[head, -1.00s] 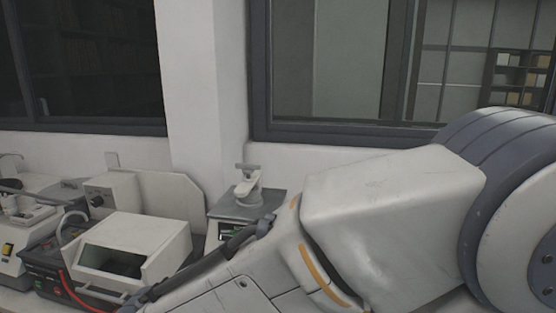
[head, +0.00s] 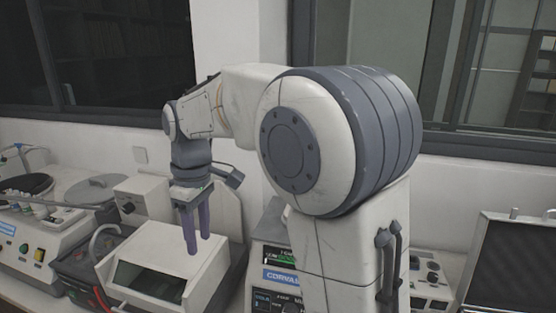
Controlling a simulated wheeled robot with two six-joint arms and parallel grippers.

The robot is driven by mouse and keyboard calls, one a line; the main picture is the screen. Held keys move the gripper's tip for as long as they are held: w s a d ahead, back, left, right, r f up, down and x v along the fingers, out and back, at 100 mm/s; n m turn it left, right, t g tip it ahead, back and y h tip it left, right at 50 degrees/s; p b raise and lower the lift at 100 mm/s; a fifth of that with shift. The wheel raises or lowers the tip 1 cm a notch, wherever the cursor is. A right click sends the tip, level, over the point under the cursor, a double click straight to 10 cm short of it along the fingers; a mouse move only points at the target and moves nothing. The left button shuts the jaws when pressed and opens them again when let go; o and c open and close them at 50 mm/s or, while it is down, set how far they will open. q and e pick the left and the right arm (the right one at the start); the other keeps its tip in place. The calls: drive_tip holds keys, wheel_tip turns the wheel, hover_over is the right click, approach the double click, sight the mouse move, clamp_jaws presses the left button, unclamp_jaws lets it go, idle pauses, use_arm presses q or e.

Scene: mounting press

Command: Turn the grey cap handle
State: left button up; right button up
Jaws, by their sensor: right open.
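My right gripper (head: 197,244) hangs pointing down, with its two purple-grey fingers apart and nothing between them. In the picture it overlaps the white box-shaped machine with a dark window (head: 165,258); I cannot tell the gap between them. The mounting press appears to be the machine with the green display and a blue label (head: 272,262), right of the gripper. Its top and the grey cap handle are hidden, with my right arm in front. My left gripper is out of the picture.
A white machine with coloured buttons (head: 28,238) stands at the left, beside a dark unit with red wires (head: 88,272). A black-panelled case (head: 508,268) stands at the far right. A white wall and dark windows are behind. The bench is crowded.

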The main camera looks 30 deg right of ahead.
drive_tip(key=w+d+r+p, duration=0.2)
drive_tip(key=d+r, duration=0.2)
drive_tip(key=d, duration=0.6)
drive_tip(key=w+d+r+p, duration=0.15)
drive_tip(key=d+r, duration=0.25)
drive_tip(key=d, duration=0.5)
drive_tip(key=w+d+r+p, duration=0.2)
drive_tip(key=d+r, duration=0.2)
drive_tip(key=d, duration=0.6)
use_arm(q)
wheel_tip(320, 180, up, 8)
drive_tip(key=p, duration=0.1)
use_arm(e)
drive_tip(key=shift+h, duration=0.3)
drive_tip(key=f, duration=0.9)
drive_tip(key=shift+s+a+f, duration=0.25)
drive_tip(key=shift+f, duration=0.1)
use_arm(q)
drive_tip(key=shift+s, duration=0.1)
use_arm(e)
clamp_jaws()
